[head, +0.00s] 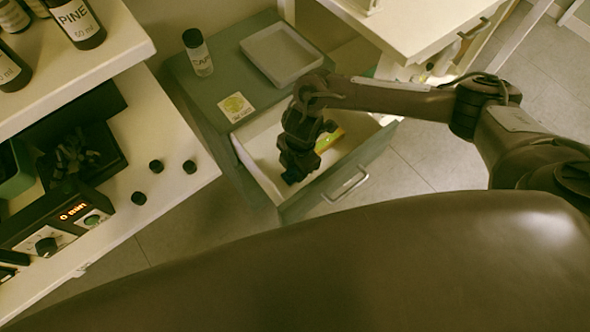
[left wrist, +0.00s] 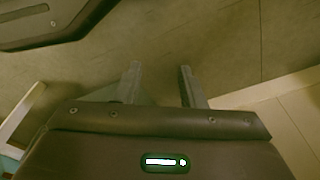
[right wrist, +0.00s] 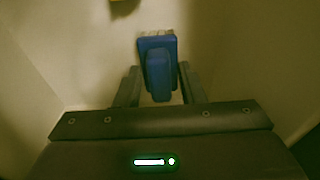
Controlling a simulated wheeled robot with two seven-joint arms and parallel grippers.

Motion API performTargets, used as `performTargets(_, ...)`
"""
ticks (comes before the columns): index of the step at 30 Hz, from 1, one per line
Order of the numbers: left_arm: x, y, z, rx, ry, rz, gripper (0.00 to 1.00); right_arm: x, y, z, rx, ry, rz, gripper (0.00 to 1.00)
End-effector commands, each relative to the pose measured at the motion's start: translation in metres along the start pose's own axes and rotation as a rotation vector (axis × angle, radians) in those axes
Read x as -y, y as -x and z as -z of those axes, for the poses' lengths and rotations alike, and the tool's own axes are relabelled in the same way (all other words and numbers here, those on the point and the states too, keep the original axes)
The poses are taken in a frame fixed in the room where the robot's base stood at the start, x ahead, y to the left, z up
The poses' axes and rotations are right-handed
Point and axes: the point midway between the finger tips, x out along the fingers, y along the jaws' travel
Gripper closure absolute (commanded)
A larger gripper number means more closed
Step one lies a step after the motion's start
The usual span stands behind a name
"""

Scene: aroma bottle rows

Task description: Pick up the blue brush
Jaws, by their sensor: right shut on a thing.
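The blue brush (right wrist: 158,72) shows in the right wrist view, with a blue body and pale bristles along its far edge. My right gripper (right wrist: 158,88) is shut on it, with one finger on each side. In the head view the right gripper (head: 291,177) reaches down inside the open drawer (head: 262,183), and only a small dark blue bit of the brush shows below it. My left gripper (left wrist: 158,80) shows in the left wrist view with its two fingers apart and nothing between them, above the floor.
The drawer walls stand close around the right gripper. A yellow-green item (head: 329,140) lies in the drawer beside it. On the cabinet top are a capped bottle (head: 198,53), a pale tray (head: 281,54) and a label card (head: 236,107). A white shelf with bottles stands at left.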

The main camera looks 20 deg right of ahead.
Motion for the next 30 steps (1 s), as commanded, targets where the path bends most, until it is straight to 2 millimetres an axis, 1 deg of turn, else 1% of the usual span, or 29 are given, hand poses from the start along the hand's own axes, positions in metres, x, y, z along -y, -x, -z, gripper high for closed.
performTargets(4,0.000,0.001,0.000,-0.002,0.000,0.000,0.64,0.000,0.003,0.000,0.000,0.000,-0.001,0.88)
performTargets(7,0.001,0.001,0.001,-0.010,0.001,0.001,0.64,-0.001,0.009,0.001,-0.001,0.001,-0.001,0.88)
performTargets(8,0.001,0.000,-0.001,-0.011,0.001,0.002,0.64,-0.001,0.012,0.001,-0.001,0.000,-0.001,0.88)
performTargets(11,0.004,-0.011,-0.011,-0.004,0.008,0.007,0.64,-0.001,0.028,0.003,-0.001,0.002,-0.003,0.88)
performTargets(14,0.006,-0.018,-0.022,-0.006,0.011,0.011,0.64,-0.002,0.053,0.007,-0.002,0.003,-0.006,0.88)
performTargets(17,0.006,-0.023,-0.034,-0.003,0.010,0.012,0.64,-0.002,0.085,0.010,-0.001,0.004,-0.007,0.88)
performTargets(20,0.005,-0.025,-0.054,0.010,0.008,0.011,0.64,-0.002,0.118,0.013,0.003,0.003,-0.006,0.88)
performTargets(21,0.005,-0.027,-0.064,0.016,0.007,0.010,0.64,-0.002,0.130,0.015,0.003,0.004,-0.007,0.88)
performTargets(24,0.004,-0.029,-0.087,0.027,0.004,0.009,0.64,-0.001,0.153,0.018,0.003,0.003,-0.005,0.88)
performTargets(27,0.004,-0.030,-0.105,0.034,0.002,0.009,0.64,-0.001,0.173,0.020,0.003,0.002,-0.005,0.88)
performTargets(30,0.004,-0.032,-0.119,0.038,0.000,0.008,0.64,-0.001,0.186,0.022,0.002,0.001,-0.003,0.88)
